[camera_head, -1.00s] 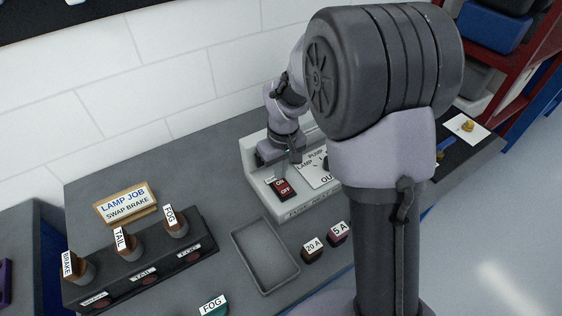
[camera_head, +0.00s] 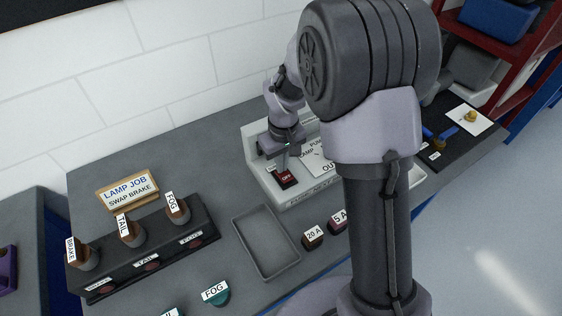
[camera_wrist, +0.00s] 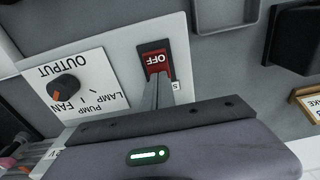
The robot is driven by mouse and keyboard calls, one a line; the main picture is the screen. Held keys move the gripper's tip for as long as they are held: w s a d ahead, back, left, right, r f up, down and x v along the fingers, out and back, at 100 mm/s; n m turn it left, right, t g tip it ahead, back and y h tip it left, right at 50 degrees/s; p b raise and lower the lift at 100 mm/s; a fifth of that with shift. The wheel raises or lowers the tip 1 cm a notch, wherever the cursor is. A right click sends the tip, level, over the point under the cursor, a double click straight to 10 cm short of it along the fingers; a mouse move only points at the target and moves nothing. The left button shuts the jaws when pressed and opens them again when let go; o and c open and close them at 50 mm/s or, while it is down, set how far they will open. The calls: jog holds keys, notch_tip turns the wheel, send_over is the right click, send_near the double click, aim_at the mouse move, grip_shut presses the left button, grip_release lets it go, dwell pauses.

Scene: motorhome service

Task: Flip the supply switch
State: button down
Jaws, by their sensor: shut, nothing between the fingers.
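The supply switch is a red rocker (camera_head: 287,179) in a black frame on the white panel (camera_head: 304,196). Its OFF half shows in the head view and in the wrist view (camera_wrist: 158,60); the ON half is hidden behind my fingers. My gripper (camera_head: 284,166) is shut and empty, pointing down at the far half of the rocker. In the wrist view the closed fingertips (camera_wrist: 158,84) overlap the rocker just beside the OFF label. I cannot tell whether they touch it or which way it is tilted.
An output knob (camera_wrist: 63,87) with lamp, pump and fan marks sits beside the switch. A grey tray (camera_head: 265,242) and fuses marked 20 A (camera_head: 313,238) and 5 A (camera_head: 338,219) lie in front. A lamp rack (camera_head: 150,262) stands left. The white wall is behind.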

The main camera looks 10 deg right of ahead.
jog(key=shift+s+d+r, duration=0.2)
jog(key=shift+s+r, duration=0.1)
jog(key=shift+s, duration=0.3)
notch_tip(320, 180, up, 14)
jog(key=w+p, duration=0.2)
jog(key=p, duration=0.4)
jog(key=shift+w+a, duration=0.15)
jog(key=shift+a, duration=0.25)
jog(key=shift+f, duration=0.1)
